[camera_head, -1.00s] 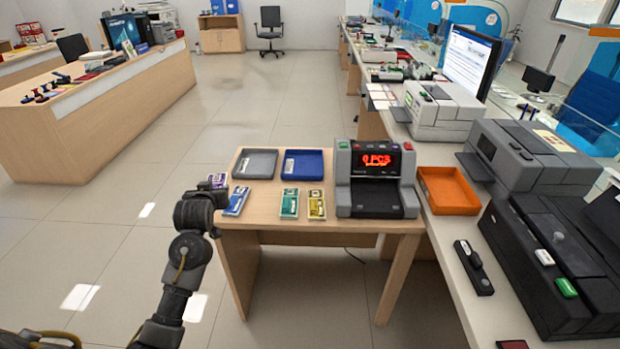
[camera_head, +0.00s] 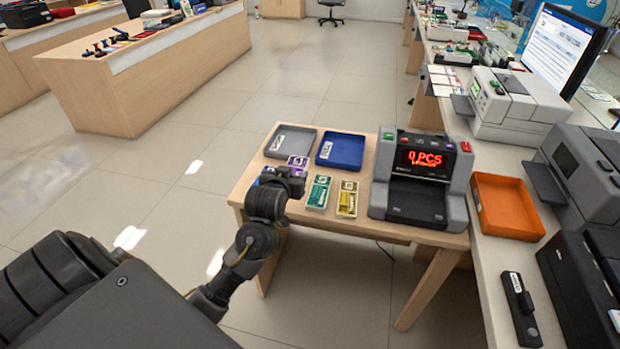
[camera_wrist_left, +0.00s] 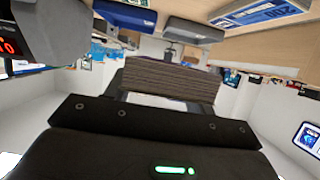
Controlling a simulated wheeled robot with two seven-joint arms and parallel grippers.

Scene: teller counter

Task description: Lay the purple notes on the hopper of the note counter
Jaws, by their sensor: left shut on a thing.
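The purple notes (camera_head: 297,162) show just past my left gripper (camera_head: 286,175), whose dark wrist covers part of them. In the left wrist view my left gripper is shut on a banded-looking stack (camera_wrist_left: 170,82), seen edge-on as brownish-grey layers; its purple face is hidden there. The note counter (camera_head: 421,180) stands right of the gripper, its red display reading 0 PCS. Its dark hopper area (camera_head: 417,203) at the front looks empty. My right gripper is out of view.
Green notes (camera_head: 318,192) and yellow notes (camera_head: 347,198) lie between gripper and counter. Blue notes (camera_wrist_left: 262,11) lie on the table. A grey tray (camera_head: 291,139) and a blue tray (camera_head: 340,151) are behind. An orange tray (camera_head: 506,206) is at right.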

